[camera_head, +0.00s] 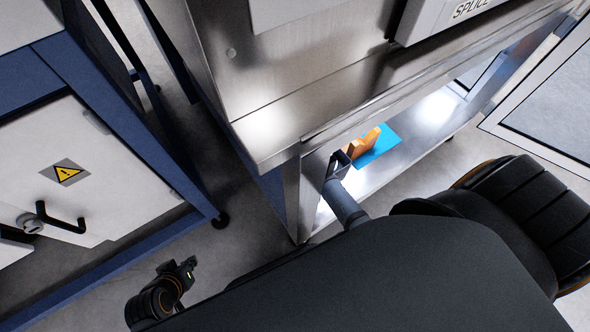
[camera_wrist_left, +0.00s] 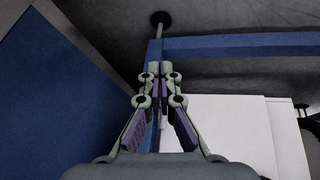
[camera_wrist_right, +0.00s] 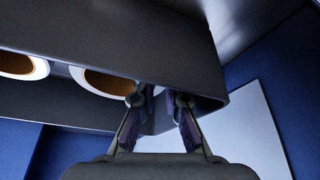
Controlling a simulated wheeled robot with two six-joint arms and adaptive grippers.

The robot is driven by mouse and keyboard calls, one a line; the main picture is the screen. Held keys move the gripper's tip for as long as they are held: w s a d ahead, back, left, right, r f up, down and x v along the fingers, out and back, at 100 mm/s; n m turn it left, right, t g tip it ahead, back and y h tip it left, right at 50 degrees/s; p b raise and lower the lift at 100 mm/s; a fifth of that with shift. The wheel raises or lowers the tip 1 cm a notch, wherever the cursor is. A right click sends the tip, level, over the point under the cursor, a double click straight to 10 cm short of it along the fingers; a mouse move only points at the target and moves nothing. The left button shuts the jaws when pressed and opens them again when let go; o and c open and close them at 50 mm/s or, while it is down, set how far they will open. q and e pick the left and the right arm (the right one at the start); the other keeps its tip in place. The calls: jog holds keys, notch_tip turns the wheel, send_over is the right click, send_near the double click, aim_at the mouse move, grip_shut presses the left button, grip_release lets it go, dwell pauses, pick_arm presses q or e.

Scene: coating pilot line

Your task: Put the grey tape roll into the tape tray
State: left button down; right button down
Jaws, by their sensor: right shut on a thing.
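My left gripper (camera_head: 188,266) is low at the bottom left, away from the table; in the left wrist view (camera_wrist_left: 160,82) its fingertips are together with nothing between them. My right gripper (camera_wrist_right: 164,98) is shut at the near end of a dark box-like tray (camera_wrist_right: 130,35); its fingertips straddle the tray's wall. Two round rolls with pale rims and brown insides, a left one (camera_wrist_right: 22,66) and a right one (camera_wrist_right: 104,82), show in that tray. I cannot single out a grey tape roll. In the head view my own body hides the right gripper.
The steel splice table (camera_head: 290,95) has a lower shelf (camera_head: 412,142) with a blue mat (camera_head: 380,146) and orange pieces (camera_head: 362,143). A blue-framed white cabinet (camera_head: 100,165) stands at the left. A framed panel (camera_head: 548,95) is at the right. Floor shows between cabinet and table.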

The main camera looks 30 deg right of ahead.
jog(key=c, duration=1.7)
grip_release()
pick_arm(q)
jog(key=shift+w+r, duration=0.1)
jog(key=shift+w, duration=0.15)
jog(key=shift+s, duration=0.1)
